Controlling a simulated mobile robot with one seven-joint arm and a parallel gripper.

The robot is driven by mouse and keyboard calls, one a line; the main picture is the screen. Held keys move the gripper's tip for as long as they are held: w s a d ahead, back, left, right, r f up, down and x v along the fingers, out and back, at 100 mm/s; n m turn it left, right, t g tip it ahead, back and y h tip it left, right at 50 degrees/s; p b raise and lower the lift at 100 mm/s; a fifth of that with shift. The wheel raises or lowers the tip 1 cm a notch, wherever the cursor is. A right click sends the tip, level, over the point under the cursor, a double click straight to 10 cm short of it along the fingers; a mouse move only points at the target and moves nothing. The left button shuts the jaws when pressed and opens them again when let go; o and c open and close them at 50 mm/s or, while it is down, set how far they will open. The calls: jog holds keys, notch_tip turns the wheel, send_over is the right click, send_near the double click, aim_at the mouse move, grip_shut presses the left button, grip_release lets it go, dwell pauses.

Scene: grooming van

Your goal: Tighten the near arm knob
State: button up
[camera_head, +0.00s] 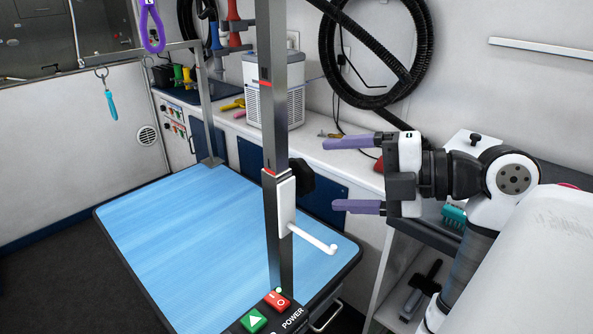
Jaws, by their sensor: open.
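The near arm (279,110) is an upright grey metal post rising from the near end of the blue grooming table (190,235). Its knob (300,178) is black and faceted, on the right side of the post behind a white bracket (286,205). A white rod sticks out from the bracket to the lower right. My gripper (343,175) is open, with two purple fingers one above the other pointing left. In the picture the fingers are just right of the knob, apart from it, with nothing between them. The depth gap is hard to tell.
A control box with green and red POWER buttons (266,312) sits at the front. Behind stand a white ventilated unit (274,90) and a counter. A coiled black hose (378,50) hangs on the wall. A shelf cart with a teal brush (453,214) stands at right.

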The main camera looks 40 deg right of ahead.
aim_at(298, 176)
jog(key=p+x, duration=0.1)
jog(key=x, duration=0.7)
jog(key=shift+c, duration=0.3)
jog(key=c, duration=0.9)
